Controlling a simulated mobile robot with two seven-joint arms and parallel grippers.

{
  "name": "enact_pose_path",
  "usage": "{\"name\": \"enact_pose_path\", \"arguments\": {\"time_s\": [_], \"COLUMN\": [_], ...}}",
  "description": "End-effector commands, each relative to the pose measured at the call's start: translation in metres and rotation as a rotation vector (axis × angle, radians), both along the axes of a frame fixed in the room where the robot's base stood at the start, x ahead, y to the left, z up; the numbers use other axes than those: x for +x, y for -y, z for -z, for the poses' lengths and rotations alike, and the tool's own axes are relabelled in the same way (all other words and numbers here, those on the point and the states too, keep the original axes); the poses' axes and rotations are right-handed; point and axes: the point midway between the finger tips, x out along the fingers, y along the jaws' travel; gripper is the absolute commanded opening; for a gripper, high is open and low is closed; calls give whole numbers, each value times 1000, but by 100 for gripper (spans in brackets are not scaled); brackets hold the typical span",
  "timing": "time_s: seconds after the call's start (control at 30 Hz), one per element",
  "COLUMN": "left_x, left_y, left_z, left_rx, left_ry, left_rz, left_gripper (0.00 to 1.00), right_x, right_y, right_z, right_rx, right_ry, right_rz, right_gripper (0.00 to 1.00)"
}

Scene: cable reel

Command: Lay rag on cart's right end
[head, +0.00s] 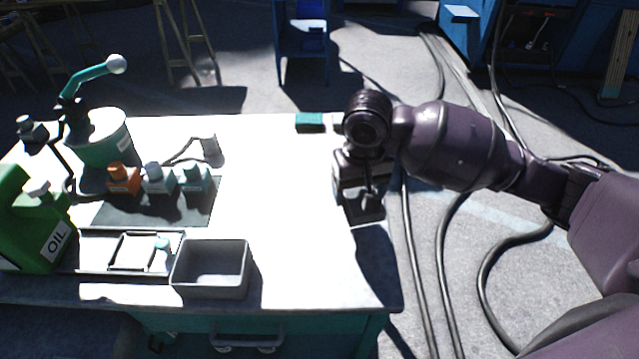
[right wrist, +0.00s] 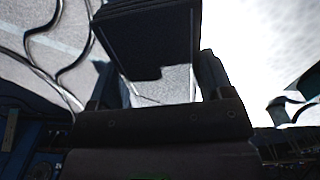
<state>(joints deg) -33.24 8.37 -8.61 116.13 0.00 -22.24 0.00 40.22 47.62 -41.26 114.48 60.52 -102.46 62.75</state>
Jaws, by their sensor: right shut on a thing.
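The cart (head: 290,200) has a pale, sunlit top. My right gripper (head: 362,192) is over the cart's right edge, pointing down, and shut on a dark, folded slab that I take to be the rag. My left gripper is not in view.
A small green block (head: 310,122) lies at the cart's back edge. A grey bin (head: 211,291), a green oil can (head: 30,225), small bottles (head: 159,180) and a pump bucket (head: 100,140) crowd the left half. The right part of the top is clear. Cables lie on the floor.

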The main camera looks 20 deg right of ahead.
Motion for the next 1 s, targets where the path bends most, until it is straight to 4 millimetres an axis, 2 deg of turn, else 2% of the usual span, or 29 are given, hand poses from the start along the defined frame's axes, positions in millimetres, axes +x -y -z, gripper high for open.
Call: {"name": "enact_pose_path", "arguments": {"time_s": [0.03, 0.1, 0.3, 0.4, 0.53, 0.67, 1.0], "left_x": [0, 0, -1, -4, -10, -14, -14], "left_y": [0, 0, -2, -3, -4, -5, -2], "left_z": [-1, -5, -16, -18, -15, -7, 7], "left_rx": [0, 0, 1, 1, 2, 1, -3], "left_ry": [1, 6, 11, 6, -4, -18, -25], "left_rz": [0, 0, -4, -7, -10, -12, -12], "left_gripper": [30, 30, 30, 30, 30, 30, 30], "right_x": [20, 43, 98, 114, 125, 128, 127], "right_y": [-5, -10, -26, -32, -36, -38, -37], "right_z": [-10, -27, -85, -108, -122, -113, -39], "right_rx": [-1, -3, 1, 5, 8, 8, 8], "right_ry": [11, 18, 18, 14, 4, -2, -4], "right_rz": [26, 64, 156, 185, 206, 212, 212], "right_gripper": [50, 50, 50, 50, 50, 50, 50]}}
